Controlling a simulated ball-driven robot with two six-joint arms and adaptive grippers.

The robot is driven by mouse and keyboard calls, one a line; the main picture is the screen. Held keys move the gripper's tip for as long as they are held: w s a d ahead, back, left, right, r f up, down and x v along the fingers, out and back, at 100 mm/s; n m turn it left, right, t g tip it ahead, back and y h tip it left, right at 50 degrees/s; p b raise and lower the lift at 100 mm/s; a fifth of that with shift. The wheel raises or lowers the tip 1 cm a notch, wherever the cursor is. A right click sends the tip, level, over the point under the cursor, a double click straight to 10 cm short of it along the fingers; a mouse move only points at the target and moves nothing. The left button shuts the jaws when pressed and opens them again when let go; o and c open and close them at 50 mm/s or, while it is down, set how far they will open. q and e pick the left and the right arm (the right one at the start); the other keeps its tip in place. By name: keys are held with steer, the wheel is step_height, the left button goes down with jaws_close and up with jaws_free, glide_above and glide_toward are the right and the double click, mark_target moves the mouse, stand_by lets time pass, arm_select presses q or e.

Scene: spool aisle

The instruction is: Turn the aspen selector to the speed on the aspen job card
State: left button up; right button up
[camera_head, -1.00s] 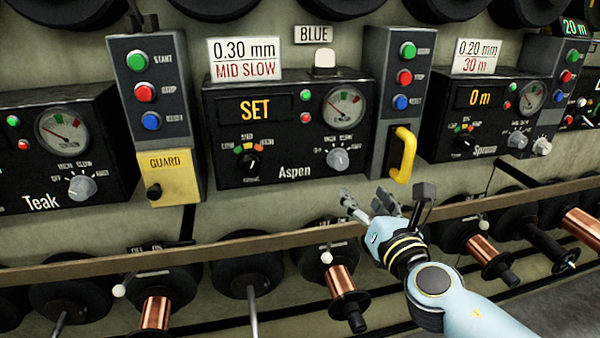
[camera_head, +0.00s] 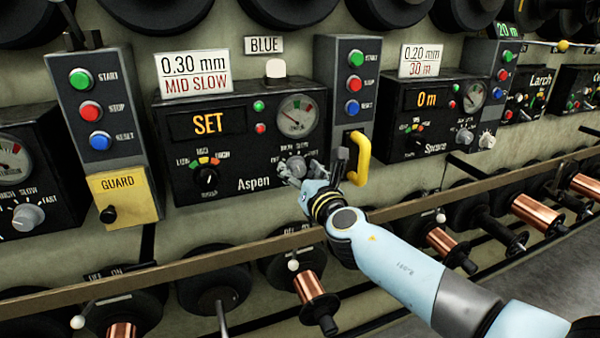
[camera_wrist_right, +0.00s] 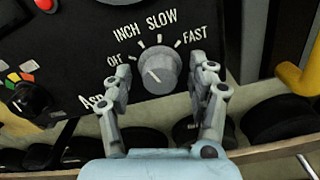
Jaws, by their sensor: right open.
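The aspen selector (camera_head: 297,166) is a grey knob at the lower right of the black Aspen box (camera_head: 262,160), partly covered by my gripper. The right wrist view shows the selector (camera_wrist_right: 160,70) face on, with OFF, INCH, SLOW and FAST around it. Its white line slants up and left, toward the OFF side. The aspen job card (camera_head: 195,72) above the box reads "0.30 mm MID SLOW". My right gripper (camera_head: 315,172) is open, its fingers to either side of the selector, with gaps visible in the wrist view (camera_wrist_right: 164,78). My left gripper is out of view.
A yellow handle (camera_head: 361,158) juts out close to the right of my gripper. A small black knob (camera_head: 206,178) with a coloured scale is at the box's lower left. A wooden rail (camera_head: 200,262) and copper spools (camera_head: 310,285) lie below.

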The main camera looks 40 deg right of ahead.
steer(key=c, duration=1.1)
steer(key=shift+c, duration=0.2)
steer(key=shift+f, duration=0.1)
steer(key=m+b, duration=0.2)
steer(key=m, duration=0.1)
steer(key=shift+m, duration=0.3)
steer(key=shift+m+b, duration=0.55)
steer(key=shift+m, duration=0.95)
steer(key=o, duration=1.1)
